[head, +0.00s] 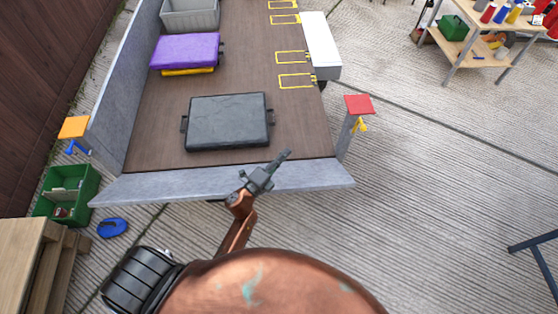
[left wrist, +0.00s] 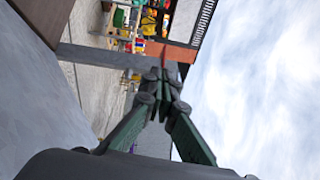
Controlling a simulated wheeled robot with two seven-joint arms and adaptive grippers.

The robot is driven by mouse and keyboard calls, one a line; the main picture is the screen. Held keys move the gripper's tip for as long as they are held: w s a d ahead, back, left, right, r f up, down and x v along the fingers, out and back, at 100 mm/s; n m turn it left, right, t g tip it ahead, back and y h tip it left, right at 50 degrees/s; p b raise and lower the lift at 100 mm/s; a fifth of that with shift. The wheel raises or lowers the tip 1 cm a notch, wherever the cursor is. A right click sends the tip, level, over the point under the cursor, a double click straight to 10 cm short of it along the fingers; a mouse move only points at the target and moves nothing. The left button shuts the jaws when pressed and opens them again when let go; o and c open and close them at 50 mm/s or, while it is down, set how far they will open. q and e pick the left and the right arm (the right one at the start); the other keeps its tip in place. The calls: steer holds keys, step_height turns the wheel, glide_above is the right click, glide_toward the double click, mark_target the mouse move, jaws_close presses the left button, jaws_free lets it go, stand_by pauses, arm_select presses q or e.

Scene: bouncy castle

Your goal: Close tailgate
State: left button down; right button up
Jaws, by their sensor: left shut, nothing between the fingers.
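The tailgate (head: 150,187) is the grey panel across the near end of the trailer bed (head: 160,130). It slants outward from the bed's end, away from the corner posts. My left gripper (head: 286,155) is shut and empty. In the head view it overlaps the right half of the tailgate, with its fingertips towards the bed; I cannot tell whether it touches. In the left wrist view the closed fingertips (left wrist: 163,75) point at open background, and a large grey surface (left wrist: 35,95), probably the tailgate, fills the left side. My right gripper is not in view.
An orange-topped post (head: 75,127) with a blue latch and a red-topped post (head: 358,104) with a yellow latch stand near the bed's corners. A dark case (head: 228,120) lies near the tailgate. A green crate (head: 80,183) and wooden steps (head: 25,250) are at left. Ground at right is mostly clear.

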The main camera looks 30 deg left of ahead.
arm_select(q)
steer(key=a+x, duration=0.2)
steer(key=x, duration=0.6)
steer(key=shift+w+a+b, duration=0.15)
steer(key=shift+a+b, duration=0.2)
steer(key=shift+a, duration=0.05)
stand_by(1.0)
